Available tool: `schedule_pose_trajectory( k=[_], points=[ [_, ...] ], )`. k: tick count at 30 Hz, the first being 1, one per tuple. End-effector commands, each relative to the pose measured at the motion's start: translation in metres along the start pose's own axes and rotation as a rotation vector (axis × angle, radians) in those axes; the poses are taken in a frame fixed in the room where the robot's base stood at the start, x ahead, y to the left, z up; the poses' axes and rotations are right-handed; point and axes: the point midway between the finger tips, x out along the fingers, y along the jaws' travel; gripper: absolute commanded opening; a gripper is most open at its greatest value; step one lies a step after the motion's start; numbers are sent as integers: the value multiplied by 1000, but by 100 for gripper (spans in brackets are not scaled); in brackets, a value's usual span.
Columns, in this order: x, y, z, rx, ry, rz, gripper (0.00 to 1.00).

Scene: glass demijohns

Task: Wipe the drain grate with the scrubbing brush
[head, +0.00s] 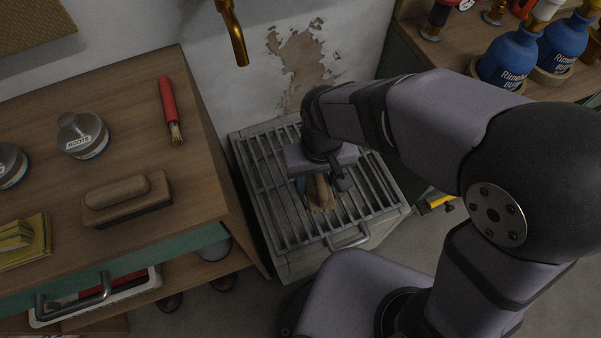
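The drain grate (270,195) is a grey slatted metal grid on top of a low box between two wooden counters. My gripper (322,184) points down over the middle of the grate. Right below it is a tan wooden-looking item (321,194) with a bit of blue beside it, low over or on the slats. It may be the scrubbing brush. The gripper body hides its upper part, and I cannot tell whether the fingers grip it. A brown wooden block with a rounded handle (127,198) lies on the left counter.
The left counter (140,75) also holds a red-handled brush (170,110), round lidded containers (82,135) and a yellow cloth (22,240). A brass spout (235,35) hangs above the grate. Blue bottles (510,58) stand on the right counter. My arm reaches in from the right.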

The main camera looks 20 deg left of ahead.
Motion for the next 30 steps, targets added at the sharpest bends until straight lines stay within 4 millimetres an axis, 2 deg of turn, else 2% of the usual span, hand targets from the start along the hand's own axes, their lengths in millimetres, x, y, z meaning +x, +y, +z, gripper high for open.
schedule_pose_trajectory(
  k=[1,6,10,13,16,18,24,30],
  points=[
    [-13,10,6,25,-6,2,27],
    [-15,36,25,96,-7,2,27],
    [-9,53,37,146,-11,2,27],
    [6,62,40,150,-12,2,27],
    [30,63,33,116,-7,1,27],
    [43,62,19,73,-2,0,27],
    [49,58,-24,-41,3,0,27],
    [50,56,-44,-115,0,0,27]
  ],
)
